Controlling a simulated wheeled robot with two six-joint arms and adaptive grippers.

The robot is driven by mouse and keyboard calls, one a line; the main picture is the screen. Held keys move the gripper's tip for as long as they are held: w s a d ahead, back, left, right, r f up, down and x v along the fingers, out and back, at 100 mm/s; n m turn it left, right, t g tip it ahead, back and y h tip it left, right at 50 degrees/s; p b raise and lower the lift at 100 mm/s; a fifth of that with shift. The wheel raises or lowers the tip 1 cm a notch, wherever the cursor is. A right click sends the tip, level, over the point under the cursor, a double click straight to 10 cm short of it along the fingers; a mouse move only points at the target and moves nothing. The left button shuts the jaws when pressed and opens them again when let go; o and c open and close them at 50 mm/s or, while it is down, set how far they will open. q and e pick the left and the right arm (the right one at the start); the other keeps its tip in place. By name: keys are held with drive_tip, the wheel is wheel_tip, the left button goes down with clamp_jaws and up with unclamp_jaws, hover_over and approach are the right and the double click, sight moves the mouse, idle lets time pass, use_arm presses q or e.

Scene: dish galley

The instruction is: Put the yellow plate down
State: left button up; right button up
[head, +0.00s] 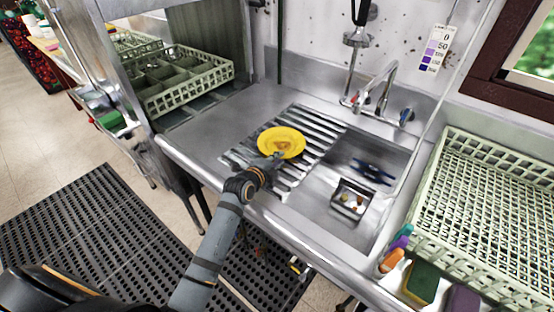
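The yellow plate (281,136) is over the ribbed metal drainboard (318,128) left of the sink, face up and roughly level, with a brownish patch near its middle. My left gripper (277,157) reaches in from the front and is at the plate's near rim, where it appears shut on it. The fingertips are small and partly merge with the plate. I cannot tell whether the plate's underside touches the ribs. My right gripper is not in view.
The sink basin (375,150) right of the drainboard holds a dark blue item and a small scrap tray (350,199). A faucet (380,90) stands behind. A pale rack (480,215) is at right, another rack (185,85) at back left. Bare steel lies left of the plate.

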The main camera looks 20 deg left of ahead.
use_arm(q)
drive_tip(key=v, duration=0.6)
drive_tip(key=shift+f, duration=0.1)
drive_tip(key=v, duration=0.5)
drive_tip(key=shift+s+a+r+b, duration=0.1)
drive_tip(key=shift+s+r+b, duration=0.15)
drive_tip(key=shift+b, duration=0.1)
drive_tip(key=shift+s, duration=0.15)
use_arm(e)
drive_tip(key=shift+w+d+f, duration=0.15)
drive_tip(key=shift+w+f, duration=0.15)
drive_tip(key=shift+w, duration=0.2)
